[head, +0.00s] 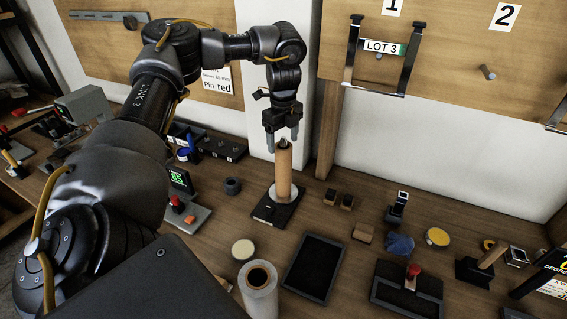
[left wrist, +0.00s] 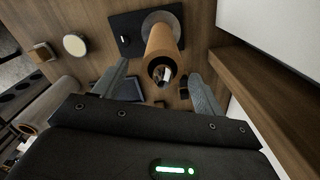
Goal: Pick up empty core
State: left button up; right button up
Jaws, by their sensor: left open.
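A tan cardboard tube, the empty core (head: 284,172), stands upright on a round light disc on a black base plate (head: 268,212) in the head view. My left gripper (head: 282,136) is open, pointing down at the top of the core. In the left wrist view the hollow end of the core (left wrist: 162,68) shows between and beyond the two open fingers (left wrist: 160,90). Whether the fingertips touch the core I cannot tell. My right gripper is not in view.
A wrapped roll (head: 259,290) stands at the front, beside a black tray (head: 314,266). Small blocks (head: 346,201) lie to the right. A wall and wooden post (head: 329,130) rise close behind.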

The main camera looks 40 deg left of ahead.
aim_at(283, 149)
pick_arm(q)
jog(key=f, duration=0.4)
jog(key=shift+w+a, duration=0.15)
jog(key=shift+w, duration=0.05)
jog(key=shift+c, duration=0.6)
jog(key=c, duration=1.2)
